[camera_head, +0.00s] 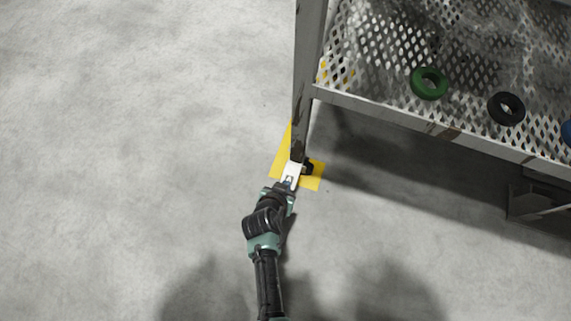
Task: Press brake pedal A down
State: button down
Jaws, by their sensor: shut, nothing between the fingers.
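A small black part (308,167) shows at the foot of the grey upright post, low over the yellow floor marking. It looks like a caster or its brake pedal, but it is too small to tell which, and I cannot read any letter A. My gripper (293,167) is shut and empty, close to the left of this black part at the bottom of the post. I cannot tell whether it touches the part. My gripper and the post hide some of the foot.
The post (303,90) carries a perforated metal shelf (400,103) at the upper right. A green ring (429,83) and a black ring (506,109) lie on it. Yellow marking (312,184) surrounds the foot. Grey floor (130,150) at left is clear.

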jog(key=shift+f, duration=0.45)
dwell(0.3)
jog(key=shift+r, duration=0.1)
